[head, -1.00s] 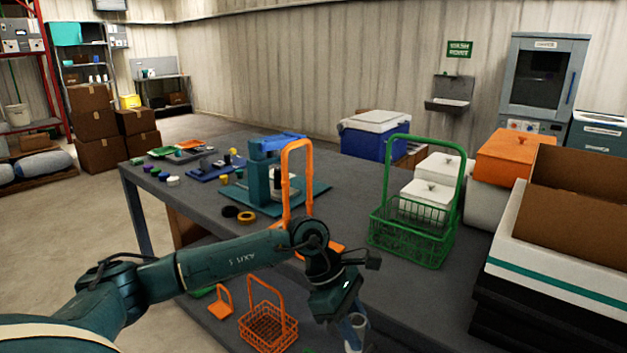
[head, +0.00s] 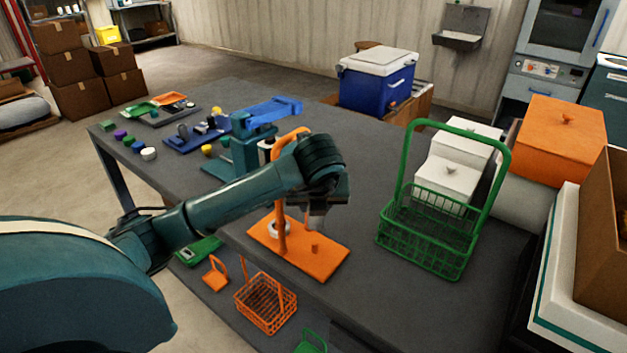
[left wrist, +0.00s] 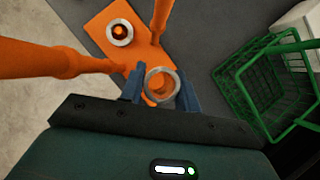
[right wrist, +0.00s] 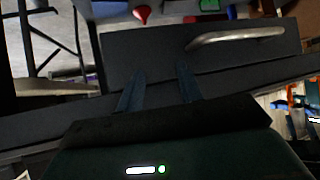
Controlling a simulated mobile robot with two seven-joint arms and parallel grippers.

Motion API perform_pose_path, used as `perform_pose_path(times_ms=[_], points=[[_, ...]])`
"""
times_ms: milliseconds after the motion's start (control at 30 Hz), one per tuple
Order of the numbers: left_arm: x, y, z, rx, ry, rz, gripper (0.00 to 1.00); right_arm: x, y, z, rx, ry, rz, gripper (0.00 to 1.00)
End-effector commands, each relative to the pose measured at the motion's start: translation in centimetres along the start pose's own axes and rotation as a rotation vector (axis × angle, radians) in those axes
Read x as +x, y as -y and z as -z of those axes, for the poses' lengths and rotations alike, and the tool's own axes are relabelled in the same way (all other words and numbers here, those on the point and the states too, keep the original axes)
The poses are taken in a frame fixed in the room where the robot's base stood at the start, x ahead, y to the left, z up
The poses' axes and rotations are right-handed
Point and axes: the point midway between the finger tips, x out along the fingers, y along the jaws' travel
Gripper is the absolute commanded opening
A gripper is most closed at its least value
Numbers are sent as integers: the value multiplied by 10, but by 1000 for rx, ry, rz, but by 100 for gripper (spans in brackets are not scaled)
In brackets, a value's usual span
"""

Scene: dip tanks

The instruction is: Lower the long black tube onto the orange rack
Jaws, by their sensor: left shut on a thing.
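The orange rack (head: 328,262) stands on the grey table, with a flat base, a tall hooked post and a short peg (head: 315,247). A pale ring-shaped piece (head: 279,229) sits on the base near the post; the left wrist view shows it around an orange peg (left wrist: 120,31). My left gripper (head: 320,200) is shut on an upright tube (head: 317,222), which looks grey rather than black. The left wrist view shows its open end (left wrist: 162,84) between the fingers, with orange inside. The tube appears just above the short peg. My right gripper (right wrist: 160,88) is open and empty.
A green wire basket (head: 430,230) stands right of the rack, with white lidded boxes (head: 450,180) behind it. A teal stand (head: 250,155) is behind my left arm. A metal handle (right wrist: 235,37) shows beyond my right gripper.

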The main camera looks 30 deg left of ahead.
Motion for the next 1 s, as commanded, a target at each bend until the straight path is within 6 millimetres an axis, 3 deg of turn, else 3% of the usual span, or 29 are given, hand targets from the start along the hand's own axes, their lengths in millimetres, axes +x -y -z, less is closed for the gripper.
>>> perform_pose_path(times_ms=[233,533,800,1000], points=[[3,-1,1,-11,0,-6,1,-12,7,-18,13,34,8,36],[22,-1,12,-10,0,-5,1,-8,10,-22,9,20,18,36],[40,-1,23,-9,-1,-4,1,-3,13,-16,-10,-16,35,36],[44,-1,24,-8,1,-4,1,-2,17,-11,-11,-31,44,36]])
